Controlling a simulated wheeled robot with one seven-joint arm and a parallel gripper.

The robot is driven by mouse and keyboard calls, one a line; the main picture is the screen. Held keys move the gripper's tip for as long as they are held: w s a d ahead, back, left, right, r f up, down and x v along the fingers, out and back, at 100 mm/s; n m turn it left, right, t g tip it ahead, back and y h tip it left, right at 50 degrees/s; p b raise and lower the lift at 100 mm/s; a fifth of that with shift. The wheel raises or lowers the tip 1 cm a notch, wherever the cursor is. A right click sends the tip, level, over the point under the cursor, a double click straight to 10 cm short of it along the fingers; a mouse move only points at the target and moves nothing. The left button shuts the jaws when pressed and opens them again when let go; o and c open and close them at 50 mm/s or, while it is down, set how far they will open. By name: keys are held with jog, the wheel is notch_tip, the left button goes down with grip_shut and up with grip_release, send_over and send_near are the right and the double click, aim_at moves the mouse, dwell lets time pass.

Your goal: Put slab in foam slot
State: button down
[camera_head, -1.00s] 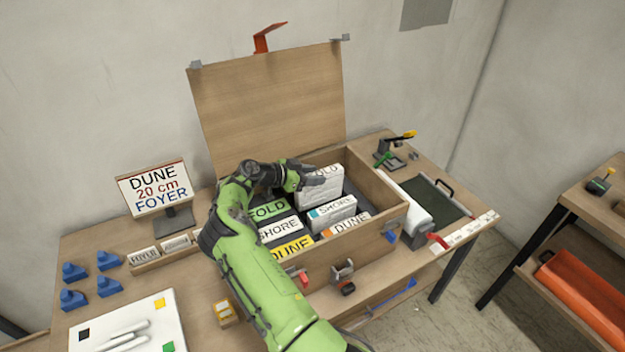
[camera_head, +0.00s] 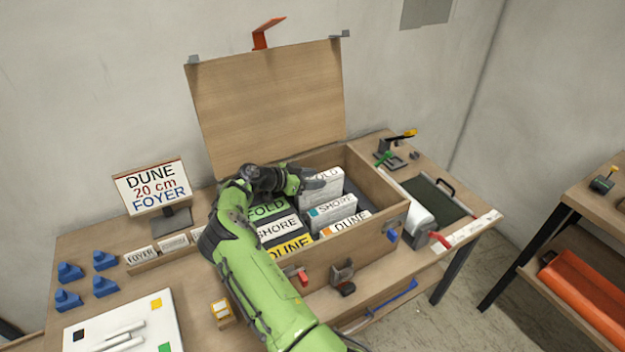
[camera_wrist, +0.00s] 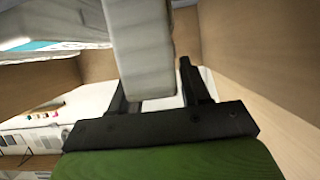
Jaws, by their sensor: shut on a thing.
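A pale slab (camera_head: 328,192) with a partly hidden label, ending in "OLD", stands upright at the back right inside the open wooden crate (camera_head: 372,183). My gripper (camera_head: 308,182) is shut on its upper left edge. The wrist view shows the slab (camera_wrist: 140,50) between the two dark fingers, close to the crate's wooden walls. Dark foam (camera_head: 364,213) lines the crate. The slab's lower edge is hidden behind the SHORE slab (camera_head: 332,212), so I cannot tell whether it sits in a slot.
A DUNE slab (camera_head: 346,224) stands in front. Green FOLD (camera_head: 268,210), white SHORE (camera_head: 277,228) and yellow DUNE (camera_head: 289,247) labels lie at left. The raised lid (camera_head: 265,105) stands behind. A sign (camera_head: 153,187) reads "DUNE 20 cm FOYER".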

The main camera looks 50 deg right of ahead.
jog(key=c, duration=0.5)
grip_release()
jog(key=shift+r, duration=0.1)
jog(key=shift+r+p, duration=0.3)
jog(key=shift+p, duration=0.25)
jog(key=v, duration=0.7)
jog(key=s+a+r+n+t+y, duration=0.3)
jog(key=s+a+r+n+y, duration=0.2)
jog(key=s+a+r, duration=0.3)
jog(key=s+a+r+n+t+y, duration=0.3)
jog(key=s+a+r+n+y, duration=0.2)
jog(key=a+r, duration=0.35)
jog(key=s+a+n+t+y, duration=0.1)
jog(key=s+a+n, duration=0.3)
jog(key=s+a, duration=0.1)
jog(key=s+a+n+t+y, duration=0.1)
jog(key=s+a+n, duration=0.2)
jog(key=s+a, duration=0.2)
jog(key=s+a+r+n+t+y+p, duration=0.1)
jog(key=s+a+n, duration=0.3)
jog(key=s+a, duration=0.2)
jog(key=shift+s+r+n+t, duration=0.1)
jog(key=shift+s+n+t, duration=0.2)
jog(key=shift+s+t, duration=0.1)
